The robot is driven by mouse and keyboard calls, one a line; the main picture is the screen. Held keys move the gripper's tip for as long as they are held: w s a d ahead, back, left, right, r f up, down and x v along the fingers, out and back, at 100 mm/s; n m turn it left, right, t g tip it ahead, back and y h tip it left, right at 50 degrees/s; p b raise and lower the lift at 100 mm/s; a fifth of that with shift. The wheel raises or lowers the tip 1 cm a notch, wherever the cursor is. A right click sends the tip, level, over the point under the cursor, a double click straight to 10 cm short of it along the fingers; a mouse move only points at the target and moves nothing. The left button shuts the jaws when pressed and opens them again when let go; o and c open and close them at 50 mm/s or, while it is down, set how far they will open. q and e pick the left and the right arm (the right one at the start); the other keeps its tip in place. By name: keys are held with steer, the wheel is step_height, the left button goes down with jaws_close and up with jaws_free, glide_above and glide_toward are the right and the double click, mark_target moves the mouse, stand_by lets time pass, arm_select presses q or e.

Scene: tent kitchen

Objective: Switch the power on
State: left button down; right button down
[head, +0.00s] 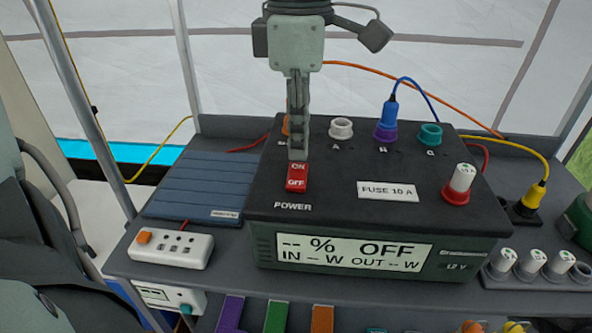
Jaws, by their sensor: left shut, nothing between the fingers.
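The power unit (335,212) is a dark box on the grey shelf. Its red rocker switch (297,178), marked ON at the far end and OFF at the near end, sits on the top left above the word POWER. The front display (350,253) reads "-- % OFF". My left gripper (298,157) points down with its fingers shut and empty. The fingertips are at the far, ON end of the switch; I cannot tell for certain whether they touch it. My right gripper is not in view.
Coloured sockets, a blue plug (388,119) and a white-and-red fuse (460,184) stand on the unit's top. A blue folded panel (205,184) and white power strip (171,248) lie left. Spare fuses (532,264) and a yellow plug (533,196) are at right.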

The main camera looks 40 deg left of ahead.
mark_target(298, 167)
arm_select(q)
steer(key=shift+f+b, duration=0.95)
steer(key=shift+f, duration=0.1)
steer(key=shift+r, duration=0.1)
stand_by(0.3)
steer(key=shift+r+p, duration=2.3)
steer(key=shift+r, duration=1.15)
